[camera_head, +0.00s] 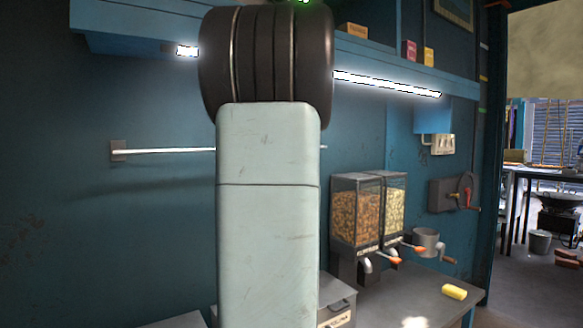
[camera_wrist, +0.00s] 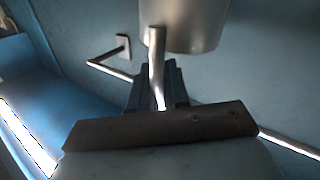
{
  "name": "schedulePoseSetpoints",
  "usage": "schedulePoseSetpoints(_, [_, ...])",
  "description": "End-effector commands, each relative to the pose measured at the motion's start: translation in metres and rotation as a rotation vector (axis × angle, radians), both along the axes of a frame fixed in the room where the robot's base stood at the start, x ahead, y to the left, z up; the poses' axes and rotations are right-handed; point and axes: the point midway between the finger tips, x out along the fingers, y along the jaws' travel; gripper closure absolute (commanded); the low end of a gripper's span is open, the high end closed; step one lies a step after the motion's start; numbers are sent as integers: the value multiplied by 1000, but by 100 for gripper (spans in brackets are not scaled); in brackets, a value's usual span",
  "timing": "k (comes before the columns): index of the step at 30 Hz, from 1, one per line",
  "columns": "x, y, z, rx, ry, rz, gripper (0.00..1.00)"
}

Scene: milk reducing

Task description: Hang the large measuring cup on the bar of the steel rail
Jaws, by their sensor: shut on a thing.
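The steel rail (camera_head: 165,151) runs along the blue wall in the head view, with its mounting plate at the left; my arm hides its middle. In the wrist view the rail (camera_wrist: 290,145) passes behind my gripper. My gripper (camera_wrist: 157,82) is shut on the handle (camera_wrist: 156,60) of a grey metal measuring cup (camera_wrist: 190,25), whose body is cut off by the top edge. The cup and gripper are hidden in the head view. The bar looks close to the gripper, but I cannot tell whether the handle touches it.
A blue shelf (camera_head: 385,62) with a lit strip (camera_head: 388,84) is above the rail. Grain dispensers (camera_head: 368,210) and a metal grinder (camera_head: 427,242) are at the right. A yellow block (camera_head: 454,291) lies on the counter (camera_head: 390,308). The wall left of my arm is open.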

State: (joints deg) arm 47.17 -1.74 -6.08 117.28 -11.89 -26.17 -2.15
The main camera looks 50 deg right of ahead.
Motion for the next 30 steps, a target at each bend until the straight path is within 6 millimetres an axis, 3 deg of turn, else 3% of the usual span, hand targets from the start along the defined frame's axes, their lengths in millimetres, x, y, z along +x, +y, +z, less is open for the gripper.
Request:
schedulePoseSetpoints(16, [34,-11,0,-1,-1,1,100])
schedulePoseSetpoints(30, [34,-10,-30,1,-1,1,100])
